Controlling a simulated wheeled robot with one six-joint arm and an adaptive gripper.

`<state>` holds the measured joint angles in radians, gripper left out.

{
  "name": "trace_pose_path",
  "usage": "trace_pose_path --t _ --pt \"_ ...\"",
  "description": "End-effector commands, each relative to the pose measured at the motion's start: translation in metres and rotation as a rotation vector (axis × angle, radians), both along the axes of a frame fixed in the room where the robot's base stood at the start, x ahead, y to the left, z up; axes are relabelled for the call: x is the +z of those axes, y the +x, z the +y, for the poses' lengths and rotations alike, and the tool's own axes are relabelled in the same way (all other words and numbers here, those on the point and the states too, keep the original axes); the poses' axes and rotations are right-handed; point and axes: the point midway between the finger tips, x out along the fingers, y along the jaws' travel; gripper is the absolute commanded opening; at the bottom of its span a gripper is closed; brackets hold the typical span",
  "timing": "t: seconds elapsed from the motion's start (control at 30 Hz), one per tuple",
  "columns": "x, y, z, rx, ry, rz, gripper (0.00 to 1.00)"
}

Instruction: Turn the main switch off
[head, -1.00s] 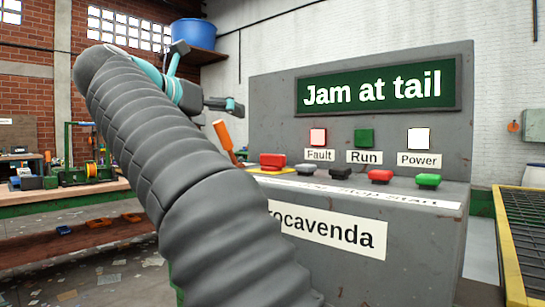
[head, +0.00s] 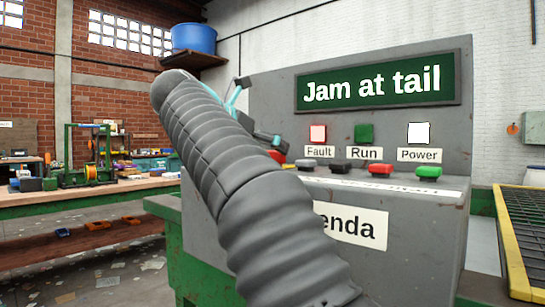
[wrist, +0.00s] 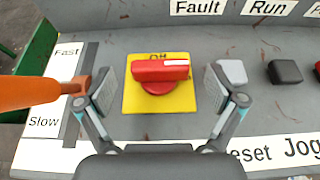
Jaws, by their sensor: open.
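The main switch is a red rotary knob (wrist: 161,72) on a yellow plate (wrist: 182,103) on top of the grey console. Its bar lies crosswise in the wrist view, with a white mark on it. Lettering on the plate above the knob is partly hidden, seemingly "Off". My gripper (wrist: 167,95) is open, with one finger on each side of the knob, and neither visibly touches it. In the head view my arm hides most of the switch, and only a bit of red (head: 277,156) shows beside my gripper (head: 268,141).
An orange lever (wrist: 35,93) stands left of my gripper beside a Fast/Slow label (wrist: 52,92). White (wrist: 232,72) and black (wrist: 285,72) buttons sit to the right. The console display (head: 372,85) reads "Jam at tail". Fault (head: 318,133) and Power (head: 418,133) lamps look lit.

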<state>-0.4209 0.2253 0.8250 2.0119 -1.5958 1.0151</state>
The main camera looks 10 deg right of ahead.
Motion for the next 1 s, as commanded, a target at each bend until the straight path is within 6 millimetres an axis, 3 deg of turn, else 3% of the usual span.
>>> trace_pose_path --t 0.23,0.6,0.83,1.0 --pt "-0.01 0.014 -0.02 -0.001 0.0 0.0 0.94" --pt "-0.012 0.017 -0.022 0.001 0.0 0.0 0.94" --pt "-0.012 0.017 -0.022 0.001 0.0 0.0 0.36" --pt "-0.012 0.016 -0.022 0.004 0.0 0.001 0.33"
